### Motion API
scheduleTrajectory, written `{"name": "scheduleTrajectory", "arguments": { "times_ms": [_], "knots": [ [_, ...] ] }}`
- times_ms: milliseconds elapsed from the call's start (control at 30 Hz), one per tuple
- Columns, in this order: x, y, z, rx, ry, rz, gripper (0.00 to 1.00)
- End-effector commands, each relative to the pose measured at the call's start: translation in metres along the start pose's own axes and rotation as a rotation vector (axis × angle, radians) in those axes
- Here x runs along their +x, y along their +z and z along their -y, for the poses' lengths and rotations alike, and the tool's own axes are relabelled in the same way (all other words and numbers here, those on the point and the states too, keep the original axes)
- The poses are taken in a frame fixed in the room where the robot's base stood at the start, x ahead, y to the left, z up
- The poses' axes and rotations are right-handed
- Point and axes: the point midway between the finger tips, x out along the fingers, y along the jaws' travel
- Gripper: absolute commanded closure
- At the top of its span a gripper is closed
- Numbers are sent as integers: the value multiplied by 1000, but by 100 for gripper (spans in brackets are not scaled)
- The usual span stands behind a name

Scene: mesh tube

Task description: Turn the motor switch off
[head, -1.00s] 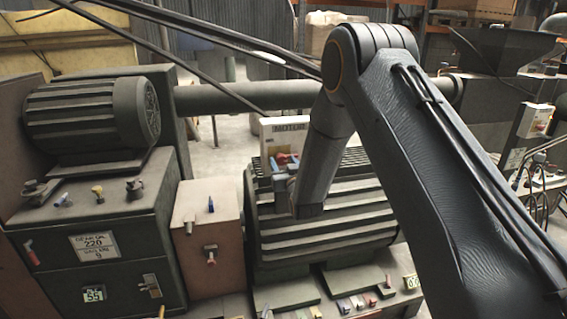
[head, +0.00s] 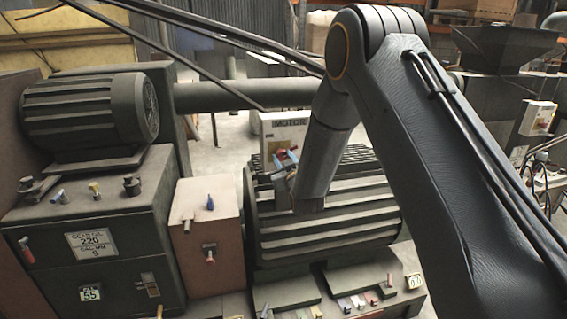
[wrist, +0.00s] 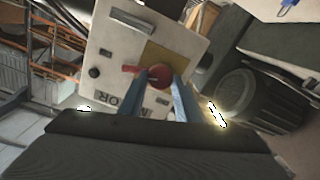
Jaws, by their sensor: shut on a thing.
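The motor switch is a red round knob with a red lever (wrist: 159,75) on the front of a white panel box (wrist: 112,60). In the wrist view, the two blue fingers of my gripper (wrist: 160,84) are closed on the knob, one on each side. The lever sticks out to the left of the fingers there. In the head view, the white box (head: 284,128) carries a MOTOR label and stands behind the ribbed motor. My gripper (head: 285,158) is at its front, partly hiding the switch.
The ribbed dark motor (head: 320,225) lies below my forearm. A reddish box with small levers (head: 207,225) and a dark machine cabinet (head: 95,245) stand to the left. A horizontal pipe (head: 240,95) runs behind the cabinet.

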Motion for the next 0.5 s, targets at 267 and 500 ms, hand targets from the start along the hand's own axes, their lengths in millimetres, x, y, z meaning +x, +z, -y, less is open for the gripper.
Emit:
{"name": "scheduleTrajectory", "arguments": {
  "times_ms": [267, 500],
  "knots": [
    [1, 1, 2, -264, 0, -3, 92],
    [1, 1, 2, -492, 0, -3, 92]
  ]
}}
